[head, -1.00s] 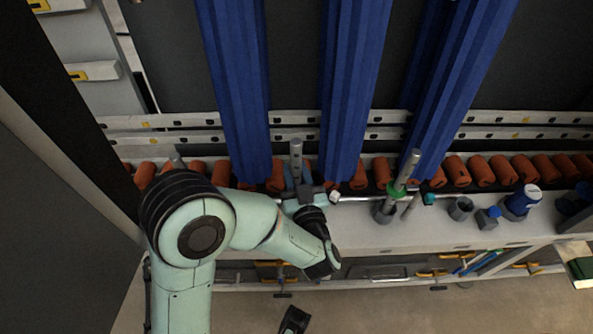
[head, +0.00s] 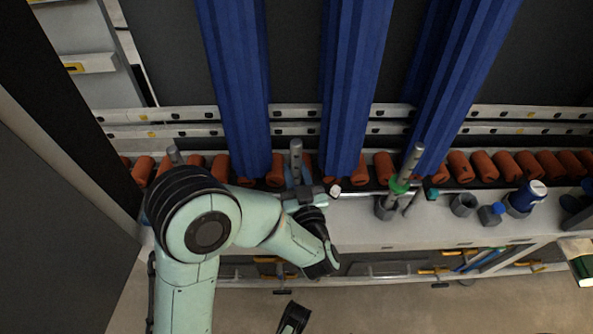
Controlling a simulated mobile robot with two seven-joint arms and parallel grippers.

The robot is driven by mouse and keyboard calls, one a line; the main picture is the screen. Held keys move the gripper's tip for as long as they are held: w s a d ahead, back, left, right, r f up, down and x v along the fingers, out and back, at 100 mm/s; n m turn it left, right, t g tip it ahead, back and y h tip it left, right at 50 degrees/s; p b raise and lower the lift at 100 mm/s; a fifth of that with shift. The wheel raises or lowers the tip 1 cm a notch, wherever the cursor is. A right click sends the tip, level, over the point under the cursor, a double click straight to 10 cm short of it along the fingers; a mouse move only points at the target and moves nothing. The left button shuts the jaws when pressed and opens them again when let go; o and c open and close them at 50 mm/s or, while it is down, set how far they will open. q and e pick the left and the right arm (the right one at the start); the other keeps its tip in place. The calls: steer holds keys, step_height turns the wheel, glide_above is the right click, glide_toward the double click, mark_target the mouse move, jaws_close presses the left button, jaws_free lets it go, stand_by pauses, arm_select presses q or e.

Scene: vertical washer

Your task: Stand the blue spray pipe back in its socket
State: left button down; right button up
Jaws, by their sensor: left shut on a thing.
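The blue spray pipe (head: 296,158) is a grey tube with blue at its lower part. It stands nearly upright at the front of the roller row in the head view. My left gripper (head: 301,193) is shut on its lower part. The pipe's lower end and its socket are hidden behind the gripper, so I cannot tell whether it is seated. A similar pipe with a green collar (head: 401,184) leans to the right of it, by a grey holder (head: 386,208).
Tall blue panels (head: 346,90) stand behind, on orange rollers (head: 384,168). To the right on the pale ledge (head: 385,236) are an empty grey cup (head: 463,204), a blue-topped fitting (head: 492,213) and a blue-and-white container (head: 527,198). The ledge's middle is clear.

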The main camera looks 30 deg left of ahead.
arm_select(q)
steer(key=shift+f+b, duration=0.45)
steer(key=shift+f, duration=0.35)
arm_select(e)
steer(key=shift+s+a+f+g, duration=0.3)
steer(key=shift+s+a+f, duration=0.05)
steer(key=shift+s+f, duration=0.35)
arm_select(q)
steer(key=c, duration=0.8)
jaws_free()
arm_select(e)
steer(key=shift+r, duration=0.1)
arm_select(q)
steer(key=shift+o, duration=0.2)
steer(key=shift+s+d, duration=0.1)
steer(key=shift+d, duration=0.05)
steer(key=p+v, duration=0.1)
steer(key=v, duration=1.2)
steer(key=shift+p, duration=0.35)
arm_select(e)
steer(key=shift+t, duration=0.6)
steer(key=w, duration=0.1)
steer(key=w+d+r, duration=0.1)
steer(key=w+r, duration=0.1)
steer(key=shift+w+d, duration=0.15)
steer(key=shift+d, duration=0.2)
arm_select(q)
steer(key=shift+s, duration=0.1)
